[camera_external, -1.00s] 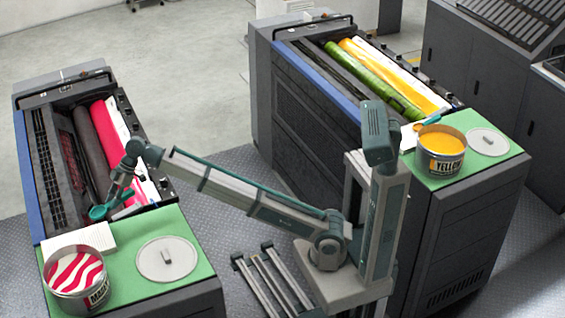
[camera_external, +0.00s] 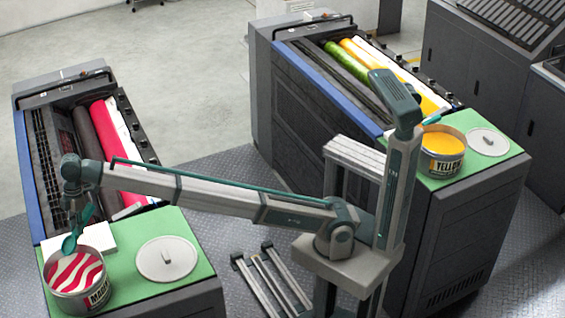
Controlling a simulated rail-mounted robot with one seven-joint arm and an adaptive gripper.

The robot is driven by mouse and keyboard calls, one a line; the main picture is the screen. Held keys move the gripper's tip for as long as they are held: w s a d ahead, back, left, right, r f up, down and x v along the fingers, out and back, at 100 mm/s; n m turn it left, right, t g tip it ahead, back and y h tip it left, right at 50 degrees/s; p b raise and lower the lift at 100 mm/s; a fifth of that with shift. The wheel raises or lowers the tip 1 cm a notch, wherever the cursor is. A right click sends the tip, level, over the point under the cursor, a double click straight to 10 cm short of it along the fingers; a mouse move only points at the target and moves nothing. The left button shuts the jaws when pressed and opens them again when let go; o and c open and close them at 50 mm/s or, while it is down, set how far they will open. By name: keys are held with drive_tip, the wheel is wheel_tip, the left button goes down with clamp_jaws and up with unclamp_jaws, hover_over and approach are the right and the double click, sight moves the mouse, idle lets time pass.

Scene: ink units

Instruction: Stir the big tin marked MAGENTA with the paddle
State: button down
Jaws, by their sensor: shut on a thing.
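The big tin marked "MAG…" (camera_external: 97,295) stands at the front left on the green top of the left ink unit. It is open, and its ink shows magenta and white streaks. My gripper (camera_external: 77,203) is above and behind the tin, small and partly hidden by my wrist. It is shut on the teal paddle (camera_external: 70,243), which hangs tilted with its lower end at the tin's far rim. I cannot tell whether the paddle touches the rim or the ink.
A round lid (camera_external: 167,260) lies right of the tin on the green top (camera_external: 130,292). A white sheet (camera_external: 95,236) lies behind the tin. The left unit's open rollers (camera_external: 112,150) are behind. A yellow tin (camera_external: 443,150) stands on the other unit.

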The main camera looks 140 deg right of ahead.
drive_tip(key=shift+s+d+g, duration=0.1)
drive_tip(key=shift+s+g, duration=0.2)
drive_tip(key=shift+g, duration=0.1)
drive_tip(key=shift+f+b, duration=0.45)
drive_tip(key=shift+f, duration=0.35)
wheel_tip(320, 180, down, 10)
drive_tip(key=w+b, duration=0.2)
drive_tip(key=shift+w+b, duration=0.2)
drive_tip(key=shift+b, duration=0.1)
